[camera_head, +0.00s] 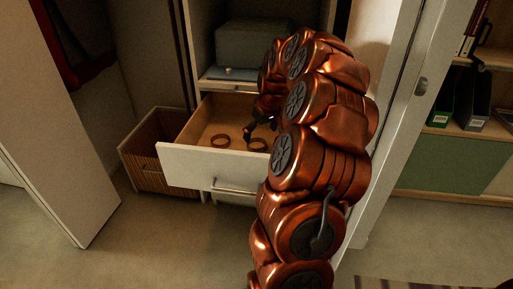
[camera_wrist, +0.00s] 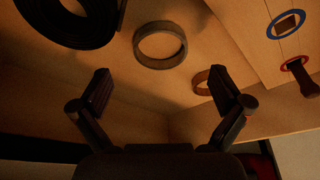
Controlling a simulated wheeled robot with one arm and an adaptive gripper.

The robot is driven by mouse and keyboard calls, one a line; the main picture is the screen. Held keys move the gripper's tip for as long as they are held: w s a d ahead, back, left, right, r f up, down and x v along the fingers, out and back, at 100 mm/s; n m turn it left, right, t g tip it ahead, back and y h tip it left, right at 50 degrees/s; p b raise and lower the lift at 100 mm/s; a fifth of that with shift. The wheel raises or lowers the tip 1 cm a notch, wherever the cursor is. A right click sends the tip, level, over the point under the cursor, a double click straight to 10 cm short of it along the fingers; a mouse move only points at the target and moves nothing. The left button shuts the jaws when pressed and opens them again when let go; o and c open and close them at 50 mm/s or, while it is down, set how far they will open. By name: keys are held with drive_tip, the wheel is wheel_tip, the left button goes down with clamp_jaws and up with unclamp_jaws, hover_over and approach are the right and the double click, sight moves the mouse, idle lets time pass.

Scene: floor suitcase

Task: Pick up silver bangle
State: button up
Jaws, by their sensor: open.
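A wide, dull grey-brown ring (camera_wrist: 160,62), which looks like the silver bangle, lies on the drawer floor at the upper middle of the wrist view. A smaller copper-toned ring (camera_wrist: 201,90) lies beyond the right finger, partly hidden by it. In the head view two rings, one at left (camera_head: 220,146) and one at right (camera_head: 257,149), lie in the open drawer (camera_head: 212,165); the warm light hides which is silver. My gripper (camera_wrist: 160,92) is open and empty, its fingers apart below the grey-brown ring in the picture. It also shows above the drawer in the head view (camera_head: 249,131).
A thick black ring-shaped object (camera_wrist: 68,38) is at the upper left of the wrist view. Blue-ringed (camera_wrist: 270,31) and red-ringed (camera_wrist: 286,66) items are at right. Drawer walls enclose the rings. A slatted basket (camera_head: 143,172) stands left of the drawer; a grey case (camera_head: 250,48) sits above.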

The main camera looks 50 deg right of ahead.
sight(256, 147)
drive_tip(key=b+x, duration=0.2)
drive_tip(key=x, duration=0.3)
drive_tip(key=shift+a, duration=0.1)
drive_tip(key=shift+s+r, duration=0.1)
drive_tip(key=shift+r, duration=0.05)
drive_tip(key=c, duration=1.1)
drive_tip(key=shift+o, duration=0.2)
